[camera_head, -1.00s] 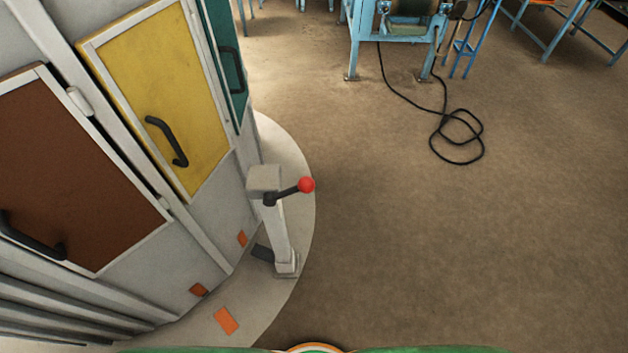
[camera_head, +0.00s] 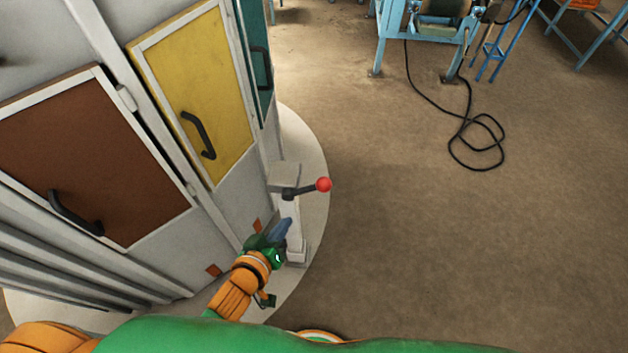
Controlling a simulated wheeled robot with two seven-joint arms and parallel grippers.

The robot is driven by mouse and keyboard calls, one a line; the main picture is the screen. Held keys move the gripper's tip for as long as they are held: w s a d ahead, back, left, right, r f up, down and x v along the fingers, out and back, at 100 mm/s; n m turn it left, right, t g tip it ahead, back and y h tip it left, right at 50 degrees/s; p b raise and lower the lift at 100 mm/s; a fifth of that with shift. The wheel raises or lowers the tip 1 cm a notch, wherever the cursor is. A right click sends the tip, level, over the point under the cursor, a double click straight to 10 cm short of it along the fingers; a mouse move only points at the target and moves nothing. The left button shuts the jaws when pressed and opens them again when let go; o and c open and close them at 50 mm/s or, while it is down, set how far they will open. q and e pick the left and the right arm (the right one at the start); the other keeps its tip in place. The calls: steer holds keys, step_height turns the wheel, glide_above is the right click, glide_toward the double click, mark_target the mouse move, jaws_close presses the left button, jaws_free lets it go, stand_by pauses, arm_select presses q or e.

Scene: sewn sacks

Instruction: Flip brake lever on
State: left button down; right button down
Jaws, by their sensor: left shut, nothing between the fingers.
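The brake lever (camera_head: 304,189) is a dark arm with a red ball knob (camera_head: 323,185) at its end. It sticks out to the right from the head of a pale grey post (camera_head: 285,177). My left gripper (camera_head: 283,230) is shut and empty, with bluish-grey fingers pointing up and right. It is below the lever and overlaps the lower part of the post in the picture; I cannot tell whether it touches the post. My right gripper is out of view.
A round cabinet with a brown door (camera_head: 90,150), a yellow door (camera_head: 190,85) and a green door stands at the left on a pale round base (camera_head: 312,160). A black cable (camera_head: 470,150) lies on the floor near a blue machine stand. The brown floor at right is clear.

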arm_select(q)
step_height(320, 180, up, 6)
steer(key=d+n+t, duration=0.1)
steer(key=shift+w+h, duration=0.3)
steer(key=shift+w, duration=0.1)
steer(key=b, duration=0.2)
glide_above(313, 188)
steer(key=s, duration=0.3)
step_height(313, 188, down, 6)
steer(key=shift+w+d+f, duration=0.1)
steer(key=shift+d+f, duration=0.1)
steer(key=shift+f, duration=0.1)
steer(key=shift+a, duration=0.1)
